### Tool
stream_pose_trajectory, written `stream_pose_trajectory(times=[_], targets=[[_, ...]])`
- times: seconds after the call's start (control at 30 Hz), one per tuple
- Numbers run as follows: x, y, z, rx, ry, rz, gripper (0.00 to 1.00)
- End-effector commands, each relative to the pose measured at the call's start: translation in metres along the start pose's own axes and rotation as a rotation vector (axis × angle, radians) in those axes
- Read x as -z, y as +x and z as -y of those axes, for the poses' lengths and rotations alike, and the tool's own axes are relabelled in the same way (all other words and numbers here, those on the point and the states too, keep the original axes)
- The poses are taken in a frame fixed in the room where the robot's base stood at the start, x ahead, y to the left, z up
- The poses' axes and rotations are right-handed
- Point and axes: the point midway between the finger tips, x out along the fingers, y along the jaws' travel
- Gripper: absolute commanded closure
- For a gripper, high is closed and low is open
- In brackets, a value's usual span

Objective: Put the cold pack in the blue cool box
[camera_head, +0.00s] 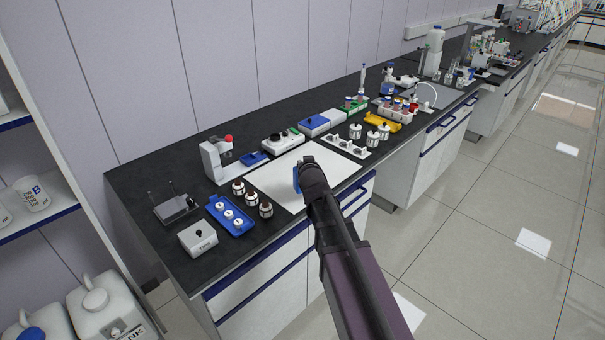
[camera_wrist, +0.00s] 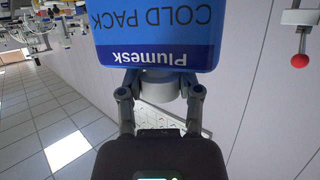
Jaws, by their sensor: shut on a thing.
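The cold pack (camera_wrist: 155,30) is a blue block with "COLD PACK" and "Plumesk" lettering, upside down in the wrist view. My gripper (camera_wrist: 160,88) is shut on it. In the head view my gripper (camera_head: 308,172) is over the white mat, and a blue edge of the cold pack (camera_head: 296,178) shows at its left; most of the pack is hidden. A box with a blue top and white side (camera_head: 316,124) stands beyond the mat on the dark bench; I cannot tell for sure that it is the cool box.
A white device with a red knob (camera_head: 217,160) and a blue tray with round pieces (camera_head: 231,215) stand left of the white mat (camera_head: 285,163). Several small jars and a yellow holder (camera_head: 382,121) stand to the right. The mat is largely clear.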

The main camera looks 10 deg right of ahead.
Motion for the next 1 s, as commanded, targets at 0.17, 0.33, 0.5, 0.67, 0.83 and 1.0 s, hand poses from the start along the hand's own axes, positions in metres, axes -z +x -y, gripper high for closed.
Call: stream_pose_trajectory(times=[0.17,0.33,0.5,0.67,0.83,1.0], targets=[[-0.011,0.002,0.009,0.004,-0.002,-0.001,1.0],[-0.019,0.002,0.017,0.007,-0.002,-0.002,1.0],[-0.021,0.002,0.021,0.007,-0.002,-0.002,1.0],[-0.021,0.002,0.021,0.008,-0.002,-0.003,1.0],[-0.021,0.002,0.021,0.008,-0.002,-0.003,1.0],[-0.019,0.009,0.021,0.008,-0.003,-0.003,1.0]])
